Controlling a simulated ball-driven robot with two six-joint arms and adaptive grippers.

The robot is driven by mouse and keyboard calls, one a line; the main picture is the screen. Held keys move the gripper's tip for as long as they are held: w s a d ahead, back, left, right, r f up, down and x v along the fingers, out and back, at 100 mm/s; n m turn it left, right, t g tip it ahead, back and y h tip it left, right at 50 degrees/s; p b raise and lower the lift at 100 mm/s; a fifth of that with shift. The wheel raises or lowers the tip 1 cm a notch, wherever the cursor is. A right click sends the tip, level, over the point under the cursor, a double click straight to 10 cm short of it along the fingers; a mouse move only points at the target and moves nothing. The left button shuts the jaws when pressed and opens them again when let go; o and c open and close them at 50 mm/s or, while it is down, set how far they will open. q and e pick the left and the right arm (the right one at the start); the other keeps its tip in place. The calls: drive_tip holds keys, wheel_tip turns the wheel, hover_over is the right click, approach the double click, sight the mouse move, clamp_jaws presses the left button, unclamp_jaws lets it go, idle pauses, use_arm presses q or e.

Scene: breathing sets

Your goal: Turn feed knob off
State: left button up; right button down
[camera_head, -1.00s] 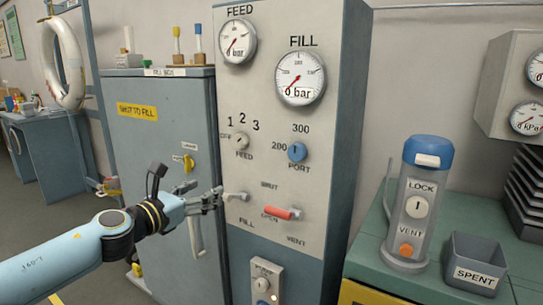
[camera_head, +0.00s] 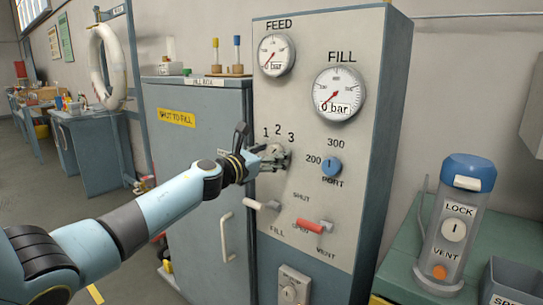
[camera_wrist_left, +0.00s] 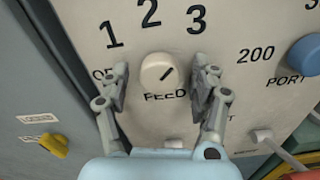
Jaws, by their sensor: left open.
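The feed knob (camera_wrist_left: 158,70) is a round cream dial on the grey panel (camera_wrist_left: 75,18), above the FEED label. Its dark mark slants from lower left to upper right, roughly toward the 3; OFF is partly hidden at left. My left gripper (camera_wrist_left: 160,88) is open, with one finger on each side of the knob and not visibly closed on it. In the head view my left gripper (camera_head: 276,157) is at the panel below the numbers 1, 2, 3 and largely hides the knob. My right gripper is not in view.
The blue port knob (camera_head: 332,166) is just right of the gripper. A white lever (camera_head: 262,205) and a red lever (camera_head: 314,226) stick out below. The feed gauge (camera_head: 277,55) and fill gauge (camera_head: 339,93) sit above. A grey cabinet (camera_head: 205,140) stands left.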

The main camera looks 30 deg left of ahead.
use_arm(q)
drive_tip(key=shift+w, duration=0.1)
drive_tip(key=c, duration=1.2)
